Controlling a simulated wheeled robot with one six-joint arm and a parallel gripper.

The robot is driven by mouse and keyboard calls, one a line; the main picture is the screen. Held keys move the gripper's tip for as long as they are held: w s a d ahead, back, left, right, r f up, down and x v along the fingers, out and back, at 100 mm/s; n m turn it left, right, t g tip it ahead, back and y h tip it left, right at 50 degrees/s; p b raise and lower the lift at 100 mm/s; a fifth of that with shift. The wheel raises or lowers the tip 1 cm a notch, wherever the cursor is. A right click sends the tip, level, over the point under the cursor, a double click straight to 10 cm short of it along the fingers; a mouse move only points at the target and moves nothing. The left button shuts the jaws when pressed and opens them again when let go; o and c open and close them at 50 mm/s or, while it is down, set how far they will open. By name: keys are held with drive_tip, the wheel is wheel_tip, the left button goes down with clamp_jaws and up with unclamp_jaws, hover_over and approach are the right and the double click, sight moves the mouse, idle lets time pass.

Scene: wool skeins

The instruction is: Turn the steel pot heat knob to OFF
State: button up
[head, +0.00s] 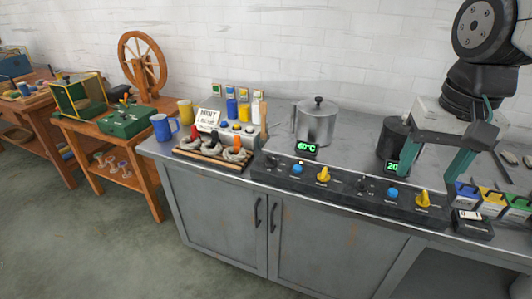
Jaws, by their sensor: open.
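The steel pot (316,122) with a black lid knob stands on the grey counter, left of my gripper. A green display (306,148) in front of it reads 60°C. The control strip below it carries a black knob (272,160), a blue knob (297,168) and a yellow knob (323,174). Their labels are too small to read, so I cannot tell which is the heat knob or its setting. My gripper (432,170) is open and empty, with teal fingers pointing down, at the right above the counter, apart from the steel pot's knobs.
A dark pot (392,138) stands partly behind my gripper, with its display reading 20. A second blue knob (391,193) and yellow knob (424,200) are in front. Colored boxes (492,200) stand at the right. Grey skeins (212,150) lie left of the steel pot.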

drive_tip(key=w+a+m, duration=0.1)
drive_tip(key=w+a, duration=0.2)
drive_tip(key=w, duration=0.4)
drive_tip(key=w+a+m, duration=0.1)
drive_tip(key=w+a, duration=0.2)
drive_tip(key=w, duration=0.4)
drive_tip(key=m+g, duration=0.1)
drive_tip(key=m, duration=0.5)
hover_over(272, 157)
wheel_tip(272, 157, down, 17)
drive_tip(key=shift+r, duration=0.2)
wheel_tip(272, 157, down, 7)
drive_tip(key=shift+r, duration=0.1)
drive_tip(key=shift+f, duration=0.6)
drive_tip(key=c, duration=1)
